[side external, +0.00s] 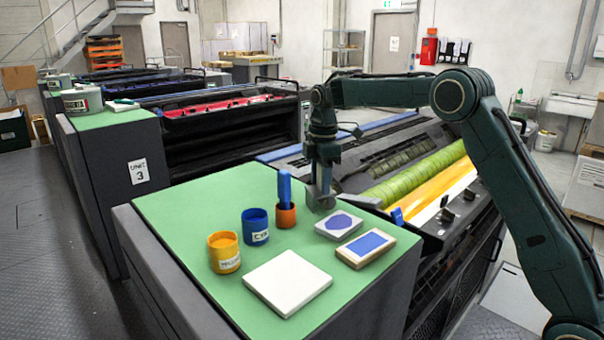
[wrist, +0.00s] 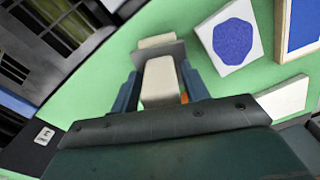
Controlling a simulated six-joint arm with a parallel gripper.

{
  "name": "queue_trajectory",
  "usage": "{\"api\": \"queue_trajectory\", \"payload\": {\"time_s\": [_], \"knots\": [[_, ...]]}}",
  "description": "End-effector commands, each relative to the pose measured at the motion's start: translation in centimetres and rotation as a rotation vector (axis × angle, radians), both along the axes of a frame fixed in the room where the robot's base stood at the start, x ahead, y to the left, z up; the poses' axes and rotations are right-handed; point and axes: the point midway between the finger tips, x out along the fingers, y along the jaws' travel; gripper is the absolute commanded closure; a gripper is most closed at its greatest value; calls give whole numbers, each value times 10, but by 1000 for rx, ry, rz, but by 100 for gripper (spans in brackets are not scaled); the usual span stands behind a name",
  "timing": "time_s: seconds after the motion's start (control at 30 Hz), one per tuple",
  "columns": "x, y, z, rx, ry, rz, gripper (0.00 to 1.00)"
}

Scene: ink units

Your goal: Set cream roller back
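My gripper (side external: 321,190) is low over the green top (side external: 180,205) of the near unit, right of the orange cup. In the wrist view, its two blue-grey fingers (wrist: 162,90) stand on either side of a cream handle-like block and appear closed on it. A grey plate crosses just beyond, with a cream bar, which I take as the cream roller (wrist: 157,41), past it. In the side view the roller is mostly hidden by the gripper; only grey parts show, close to the green top. I cannot tell whether it touches the surface.
An orange cup (side external: 286,217) holds a blue-handled tool (side external: 284,186). A blue cup (side external: 255,228) and yellow cup (side external: 223,253) stand left. A blue-blotched white tile (side external: 339,223), a blue-faced block (side external: 365,247) and a white slab (side external: 287,284) lie nearby. The press (side external: 425,175) borders the right.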

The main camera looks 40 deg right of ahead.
Motion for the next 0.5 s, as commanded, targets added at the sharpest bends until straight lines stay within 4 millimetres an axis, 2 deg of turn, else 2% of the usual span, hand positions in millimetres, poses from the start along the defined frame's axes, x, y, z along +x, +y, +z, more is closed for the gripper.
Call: {"api": "queue_trajectory", "payload": {"time_s": [0.03, 0.27, 0.5], "knots": [[-3, 1, -7, 3, 21, 1, 49], [-3, 1, -6, 3, 24, 2, 49], [-2, 1, 13, 2, 16, 1, 49]]}}
